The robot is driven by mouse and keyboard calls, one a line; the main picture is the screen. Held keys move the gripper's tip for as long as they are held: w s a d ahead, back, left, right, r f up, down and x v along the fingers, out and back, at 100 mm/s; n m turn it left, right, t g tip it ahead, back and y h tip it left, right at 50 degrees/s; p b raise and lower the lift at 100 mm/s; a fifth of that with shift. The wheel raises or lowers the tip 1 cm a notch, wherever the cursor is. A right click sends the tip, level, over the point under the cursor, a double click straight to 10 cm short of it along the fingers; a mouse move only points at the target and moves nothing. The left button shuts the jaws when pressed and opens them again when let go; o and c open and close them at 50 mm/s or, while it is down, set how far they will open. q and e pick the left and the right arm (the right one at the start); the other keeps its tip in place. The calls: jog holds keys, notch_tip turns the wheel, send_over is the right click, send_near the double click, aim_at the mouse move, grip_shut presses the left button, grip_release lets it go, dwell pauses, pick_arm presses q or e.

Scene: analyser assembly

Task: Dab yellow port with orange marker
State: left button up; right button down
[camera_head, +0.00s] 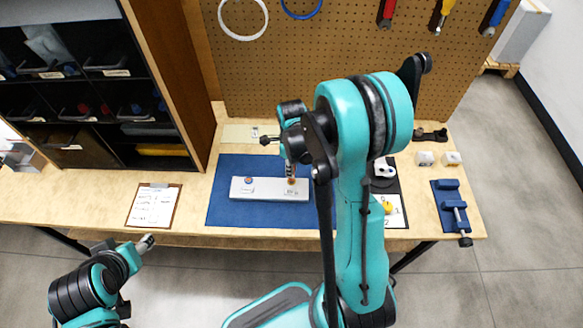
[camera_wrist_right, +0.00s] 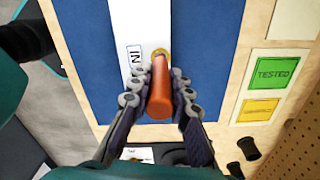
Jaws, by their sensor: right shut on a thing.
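A white block (camera_head: 268,188) lies on the blue mat (camera_head: 228,215). It also shows in the right wrist view (camera_wrist_right: 127,22), with a label reading IN. The yellow port (camera_wrist_right: 164,53) is near that label, partly hidden by the marker. My right gripper (camera_wrist_right: 160,92) is shut around the orange marker (camera_wrist_right: 159,98), which points at the port. Whether the tip touches the port I cannot tell. In the head view the marker (camera_head: 290,170) stands roughly upright over the block's right end. My left gripper (camera_head: 146,243) is away in front of the table; its jaws are too small to read.
A round coloured port (camera_head: 249,180) is at the block's left end. A clipboard (camera_head: 154,205) lies left of the mat. Right of my arm are a blue clamp (camera_head: 451,203) and small white boxes (camera_head: 425,158). Green TESTED (camera_wrist_right: 274,72) and yellow (camera_wrist_right: 258,110) labels lie beside the mat.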

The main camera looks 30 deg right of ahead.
dwell(0.5)
jog(key=shift+r+p, duration=0.5)
jog(key=shift+r, duration=0.1)
jog(key=shift+r+p, duration=2)
jog(key=shift+r, duration=0.9)
